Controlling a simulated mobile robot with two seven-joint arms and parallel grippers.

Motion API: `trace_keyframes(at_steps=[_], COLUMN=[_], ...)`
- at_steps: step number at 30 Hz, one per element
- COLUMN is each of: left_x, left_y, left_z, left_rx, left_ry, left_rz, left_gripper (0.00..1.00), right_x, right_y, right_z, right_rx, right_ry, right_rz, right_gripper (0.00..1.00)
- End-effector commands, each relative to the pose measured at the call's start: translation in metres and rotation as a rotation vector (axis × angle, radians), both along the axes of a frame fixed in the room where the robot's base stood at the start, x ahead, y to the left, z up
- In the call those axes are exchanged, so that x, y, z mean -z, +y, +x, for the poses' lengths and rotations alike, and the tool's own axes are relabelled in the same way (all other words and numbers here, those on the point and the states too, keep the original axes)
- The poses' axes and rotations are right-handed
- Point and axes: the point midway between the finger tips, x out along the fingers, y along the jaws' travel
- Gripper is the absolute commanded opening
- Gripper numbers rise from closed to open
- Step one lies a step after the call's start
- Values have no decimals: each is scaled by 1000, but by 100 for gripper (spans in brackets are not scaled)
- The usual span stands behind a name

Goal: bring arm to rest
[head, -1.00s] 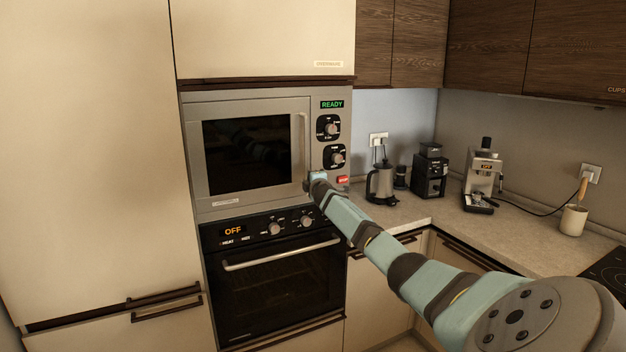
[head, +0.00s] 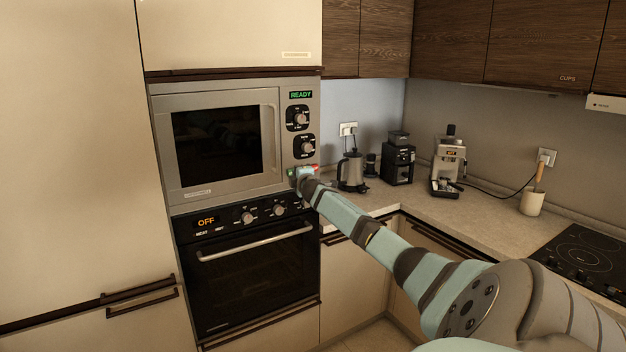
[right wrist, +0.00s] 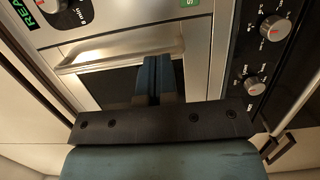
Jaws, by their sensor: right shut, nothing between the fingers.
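My right arm (head: 350,222) reaches from the lower right toward the built-in microwave (head: 225,88). My right gripper (head: 298,175) is at the lower right corner of the microwave's front, by the green and red buttons, and partly covers them. In the right wrist view its two dark fingers (right wrist: 153,78) are together with nothing between them, in front of the microwave door and its handle (right wrist: 120,50). I cannot tell whether it touches the panel. The microwave door is shut and its display (head: 301,95) reads READY. My left gripper is not in view.
The oven (head: 250,270) below has a shut door and reads OFF. A kettle (head: 352,172), a black grinder (head: 398,162) and a coffee machine (head: 446,165) stand on the counter (head: 470,215), right of the gripper. A cooktop (head: 585,255) is at the right.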

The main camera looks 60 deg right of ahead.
Motion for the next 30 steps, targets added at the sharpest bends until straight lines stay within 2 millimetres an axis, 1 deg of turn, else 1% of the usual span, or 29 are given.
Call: trace_keyframes(at_steps=[1, 6, 12, 18, 25, 26, 28, 29, 30], left_x=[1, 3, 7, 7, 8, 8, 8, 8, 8], left_y=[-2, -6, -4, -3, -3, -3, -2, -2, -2], left_z=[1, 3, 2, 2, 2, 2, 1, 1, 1], left_rx=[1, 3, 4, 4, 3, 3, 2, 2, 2], left_ry=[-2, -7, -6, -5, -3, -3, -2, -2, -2], left_rz=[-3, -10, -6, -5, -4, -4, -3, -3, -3], left_gripper=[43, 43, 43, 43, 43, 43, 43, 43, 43], right_x=[1, 2, 1, 1, 2, 5, 18, 27, 43], right_y=[0, -2, -4, -4, -3, -1, 9, 16, 28], right_z=[-8, -31, -48, -53, -53, -52, -49, -47, -45], right_rx=[-2, -2, -1, -1, -3, -6, -20, -30, -48], right_ry=[3, 5, 1, 1, 1, 3, 10, 15, 22], right_rz=[-5, -4, -2, 0, 2, 5, 22, 34, 55], right_gripper=[0, 0, 0, 0, 0, 0, 0, 0, 0])
